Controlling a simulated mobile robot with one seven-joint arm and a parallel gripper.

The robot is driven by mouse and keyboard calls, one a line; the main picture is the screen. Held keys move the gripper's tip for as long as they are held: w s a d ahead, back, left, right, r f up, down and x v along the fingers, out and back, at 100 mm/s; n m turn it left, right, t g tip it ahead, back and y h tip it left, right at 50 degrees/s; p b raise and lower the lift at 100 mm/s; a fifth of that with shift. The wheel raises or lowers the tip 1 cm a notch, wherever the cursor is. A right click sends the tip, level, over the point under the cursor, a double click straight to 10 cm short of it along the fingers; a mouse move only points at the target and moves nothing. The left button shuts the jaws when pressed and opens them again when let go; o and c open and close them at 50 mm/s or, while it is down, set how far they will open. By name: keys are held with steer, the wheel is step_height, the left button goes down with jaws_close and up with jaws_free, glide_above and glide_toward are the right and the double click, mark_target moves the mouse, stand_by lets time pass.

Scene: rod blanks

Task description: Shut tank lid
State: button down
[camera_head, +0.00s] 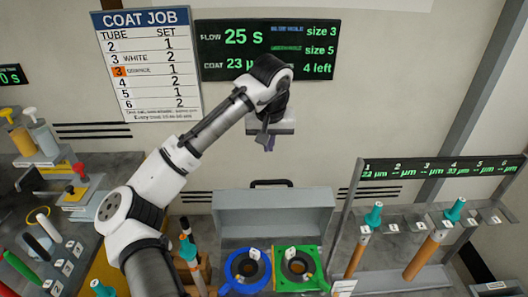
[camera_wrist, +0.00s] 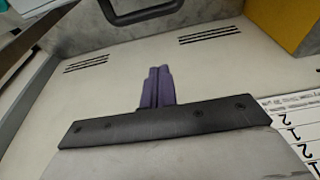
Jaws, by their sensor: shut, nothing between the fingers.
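The tank has a blue ring (camera_head: 247,270) and a green square collar (camera_head: 298,269) on its top, each around a dark hole with a numbered tag. Its grey lid (camera_head: 272,212) stands raised behind the holes, with a dark handle (camera_head: 272,183) on its upper edge. What looks like that handle also shows at the top of the wrist view (camera_wrist: 150,14). My gripper (camera_head: 268,145) is above and behind the lid, in front of the wall, apart from it. Its purple fingers (camera_wrist: 158,86) are together in the wrist view, with nothing between them.
A rack (camera_head: 405,225) with teal-topped rods stands right of the tank. A teal-topped rod (camera_head: 190,250) stands close left of it. A bench with coloured handles (camera_head: 55,240) is at the left. Signs hang on the wall behind my arm.

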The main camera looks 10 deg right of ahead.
step_height(320, 180, down, 8)
steer(key=s+p, duration=0.1)
steer(key=p, duration=0.2)
steer(key=shift+s+f, duration=0.2)
steer(key=shift+s, duration=0.15)
steer(key=shift+a, duration=0.15)
